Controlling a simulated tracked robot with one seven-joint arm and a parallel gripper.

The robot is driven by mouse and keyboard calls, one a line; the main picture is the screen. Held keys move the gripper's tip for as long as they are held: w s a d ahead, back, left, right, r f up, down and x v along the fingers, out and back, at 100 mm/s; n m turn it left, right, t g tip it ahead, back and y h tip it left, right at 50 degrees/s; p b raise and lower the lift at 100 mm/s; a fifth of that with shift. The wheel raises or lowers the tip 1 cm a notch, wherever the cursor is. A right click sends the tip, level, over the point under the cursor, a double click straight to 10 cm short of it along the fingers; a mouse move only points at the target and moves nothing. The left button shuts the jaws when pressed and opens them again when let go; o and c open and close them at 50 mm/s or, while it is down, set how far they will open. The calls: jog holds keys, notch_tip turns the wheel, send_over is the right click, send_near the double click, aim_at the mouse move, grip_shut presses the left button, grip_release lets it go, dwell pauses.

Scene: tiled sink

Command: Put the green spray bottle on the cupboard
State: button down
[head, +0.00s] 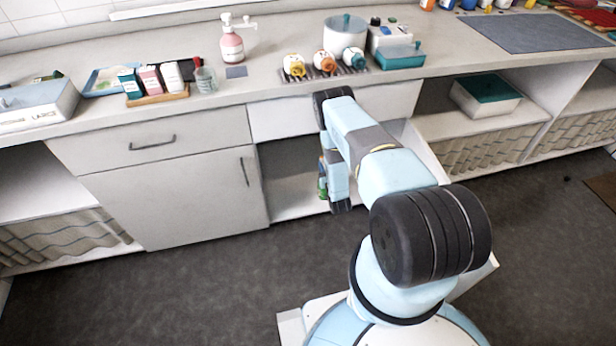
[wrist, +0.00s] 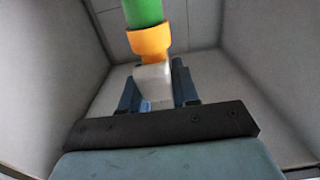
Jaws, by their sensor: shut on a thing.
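The green spray bottle shows in the wrist view as a green body (wrist: 143,12) with an orange collar (wrist: 150,42) and a pale grey head. My gripper (wrist: 157,82) is shut on the pale head, with a dark finger on each side. In the head view a small green part of the bottle (head: 322,183) shows beside my lower arm. The rest is hidden behind the arm. The bottle is in front of or inside the open cupboard (head: 284,172) below the counter; I cannot tell how deep. The wrist view shows pale walls around it.
An open white cupboard door (head: 428,152) stands right of my arm. A closed cupboard (head: 178,200) is on the left. The counter above holds a pink soap bottle (head: 231,45), a cup (head: 205,79), and several paint bottles on a rack (head: 345,74). The floor (head: 200,290) is clear at front left.

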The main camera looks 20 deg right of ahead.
jog(key=w+a+f, duration=0.4)
jog(key=a+f, duration=0.1)
jog(key=f, duration=0.5)
jog(key=shift+w+a, duration=0.2)
jog(key=shift+a, duration=0.2)
jog(key=shift+f, duration=0.1)
jog(key=c, duration=0.8)
grip_release()
jog(key=shift+c, duration=0.2)
jog(key=shift+s, duration=0.1)
jog(key=s, duration=1.2)
